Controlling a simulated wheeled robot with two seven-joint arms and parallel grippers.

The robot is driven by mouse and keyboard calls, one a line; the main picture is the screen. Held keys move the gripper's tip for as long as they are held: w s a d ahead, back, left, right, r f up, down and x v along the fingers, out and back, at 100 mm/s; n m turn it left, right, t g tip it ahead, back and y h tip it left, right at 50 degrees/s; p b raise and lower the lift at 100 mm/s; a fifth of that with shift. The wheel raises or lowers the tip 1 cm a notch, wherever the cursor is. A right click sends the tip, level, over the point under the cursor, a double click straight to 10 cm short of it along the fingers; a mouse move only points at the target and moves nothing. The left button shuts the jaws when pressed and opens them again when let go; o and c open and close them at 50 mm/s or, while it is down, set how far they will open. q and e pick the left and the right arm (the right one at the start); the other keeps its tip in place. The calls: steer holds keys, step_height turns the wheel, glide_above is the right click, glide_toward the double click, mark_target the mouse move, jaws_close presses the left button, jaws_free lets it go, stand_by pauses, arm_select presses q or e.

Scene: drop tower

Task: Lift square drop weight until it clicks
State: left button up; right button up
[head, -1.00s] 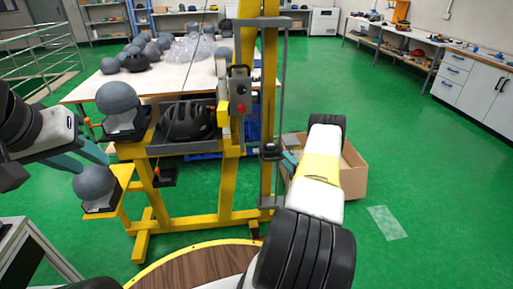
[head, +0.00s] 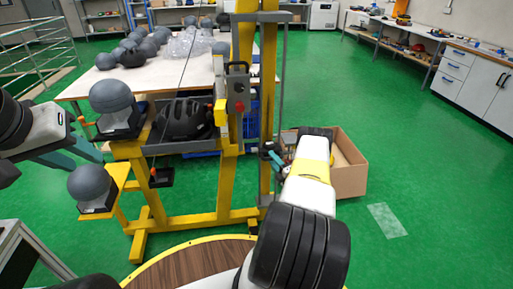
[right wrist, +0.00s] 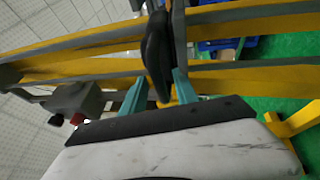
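A dark block (head: 268,149), which looks like the square drop weight, sits on the yellow drop tower's vertical rail, partly hidden by my right gripper. My right gripper (head: 275,158) is at this block. In the right wrist view its two teal fingers (right wrist: 159,82) stand apart on either side of a black upright handle-like part (right wrist: 157,50). I cannot tell whether they touch it.
A grey control box with a red button (head: 239,92) is on the tower. A cardboard box (head: 350,178) stands behind my right arm.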

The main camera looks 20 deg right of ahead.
steer(key=shift+w, duration=0.15)
jaws_close()
stand_by(1.4)
